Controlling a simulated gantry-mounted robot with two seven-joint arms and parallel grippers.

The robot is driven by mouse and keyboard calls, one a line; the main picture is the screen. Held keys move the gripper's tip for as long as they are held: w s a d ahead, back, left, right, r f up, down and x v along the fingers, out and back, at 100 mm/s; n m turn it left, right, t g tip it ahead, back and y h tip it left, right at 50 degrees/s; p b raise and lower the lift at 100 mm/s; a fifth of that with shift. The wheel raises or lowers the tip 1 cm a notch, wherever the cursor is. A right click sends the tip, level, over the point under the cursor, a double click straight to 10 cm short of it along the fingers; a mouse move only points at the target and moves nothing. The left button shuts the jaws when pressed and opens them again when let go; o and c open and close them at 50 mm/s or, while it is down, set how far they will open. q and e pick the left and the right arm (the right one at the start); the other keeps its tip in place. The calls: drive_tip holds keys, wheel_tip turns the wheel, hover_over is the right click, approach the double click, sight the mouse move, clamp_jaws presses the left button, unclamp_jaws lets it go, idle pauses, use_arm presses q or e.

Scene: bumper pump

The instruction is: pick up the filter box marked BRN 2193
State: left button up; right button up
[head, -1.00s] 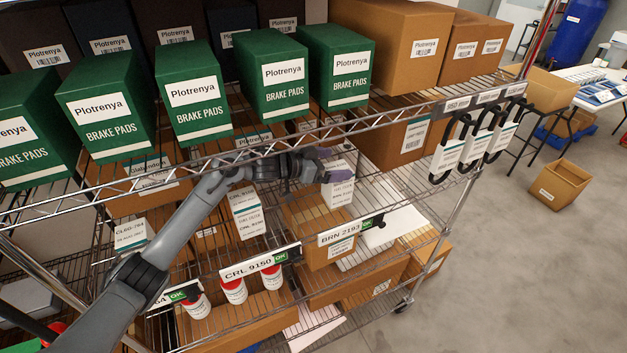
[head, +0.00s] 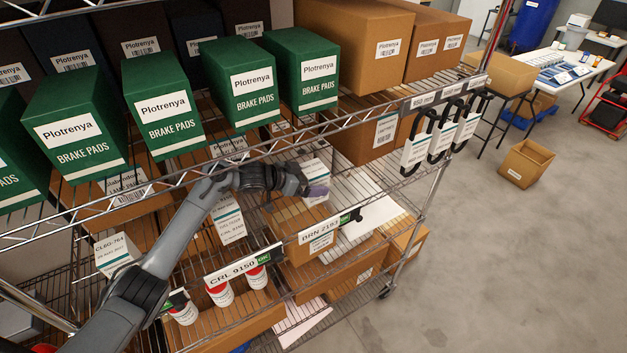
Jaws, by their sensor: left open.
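A white filter box (head: 317,172) with small print and a purplish lower part stands on the middle shelf, behind the shelf label BRN 2193 (head: 319,230). Its own marking is too small to read. My left gripper (head: 303,183) is open at the left side of this box, under the upper shelf's front rail. I cannot tell whether the fingers touch the box, and the far finger is hard to make out. My right gripper is not in view.
A CRL 9150 box (head: 228,220) stands left of my gripper, and a CLBG-764 box (head: 117,254) farther left. Green brake pad boxes (head: 305,68) stand on the shelf above. The wire rail (head: 250,152) crosses above my arm.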

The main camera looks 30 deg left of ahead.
use_arm(q)
drive_tip(key=shift+w+d+f, duration=0.25)
drive_tip(key=shift+w+f, duration=0.1)
drive_tip(key=shift+w, duration=0.15)
drive_tip(key=c, duration=1.2)
drive_tip(key=shift+r, duration=0.1)
drive_tip(key=shift+c, duration=0.7)
drive_tip(key=shift+r, duration=0.1)
